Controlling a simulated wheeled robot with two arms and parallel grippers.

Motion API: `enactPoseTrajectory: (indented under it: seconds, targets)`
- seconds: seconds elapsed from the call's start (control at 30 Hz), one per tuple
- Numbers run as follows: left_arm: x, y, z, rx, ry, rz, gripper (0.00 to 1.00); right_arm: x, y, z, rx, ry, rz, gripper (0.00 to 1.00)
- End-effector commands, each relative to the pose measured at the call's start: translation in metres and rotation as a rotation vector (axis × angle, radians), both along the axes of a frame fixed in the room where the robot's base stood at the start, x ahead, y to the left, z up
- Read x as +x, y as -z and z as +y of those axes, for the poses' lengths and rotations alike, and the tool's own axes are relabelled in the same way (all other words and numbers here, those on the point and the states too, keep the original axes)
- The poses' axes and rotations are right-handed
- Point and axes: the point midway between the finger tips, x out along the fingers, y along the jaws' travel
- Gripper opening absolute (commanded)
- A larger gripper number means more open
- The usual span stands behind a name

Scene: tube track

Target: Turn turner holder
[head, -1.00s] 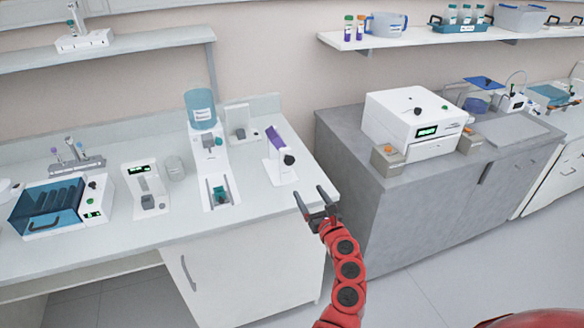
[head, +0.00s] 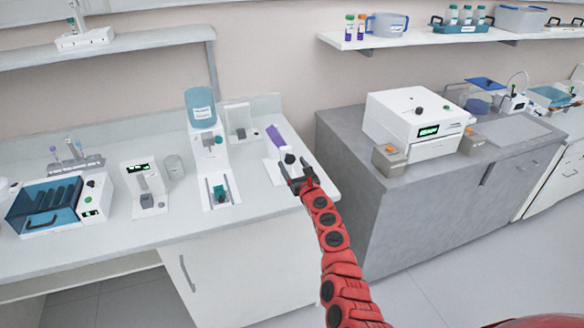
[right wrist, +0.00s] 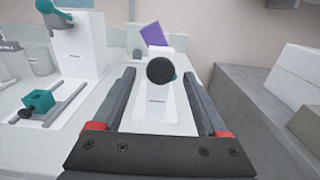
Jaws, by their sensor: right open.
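The turner is a small white stand (head: 274,172) with a black round knob (head: 289,158) on its front and a purple tilted holder (head: 275,137) at its top. It stands near the right end of the white bench. My right gripper (head: 297,174) is open and just in front of the knob. In the right wrist view the black knob (right wrist: 160,71) shows between and beyond the two open fingers (right wrist: 158,85), apart from them. The purple holder (right wrist: 153,34) shows above and behind the knob. My left gripper is not in view.
Left of the turner is a white dispenser with a blue bottle (head: 201,106) and a teal block (head: 220,193) on rails. A grey counter (head: 350,150) with a white machine (head: 418,112) stands to the right, across a gap. The bench's front right strip is clear.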

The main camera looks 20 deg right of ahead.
Motion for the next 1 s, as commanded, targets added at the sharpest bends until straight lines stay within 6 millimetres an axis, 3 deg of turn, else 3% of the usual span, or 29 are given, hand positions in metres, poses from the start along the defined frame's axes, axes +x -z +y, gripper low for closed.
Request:
enactPoseTrajectory:
  seconds: [0.2, 0.53, 0.9, 0.97, 1.0]
  targets:
    - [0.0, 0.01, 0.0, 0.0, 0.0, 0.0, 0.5, 0.013, 0.001, 0.0, 0.0, 0.003, 0.001, 0.76]
    - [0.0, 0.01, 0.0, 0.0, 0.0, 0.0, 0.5, 0.015, 0.0, 0.0, 0.002, 0.003, 0.001, 0.76]
    - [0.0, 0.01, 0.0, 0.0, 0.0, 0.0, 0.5, 0.014, 0.0, 0.0, 0.002, 0.003, 0.001, 0.11]
    - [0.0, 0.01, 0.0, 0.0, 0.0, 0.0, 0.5, 0.014, 0.0, 0.0, 0.002, 0.003, 0.001, 0.0]
    - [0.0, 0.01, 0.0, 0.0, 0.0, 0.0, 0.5, 0.014, 0.0, 0.0, 0.002, 0.003, 0.001, 0.0]
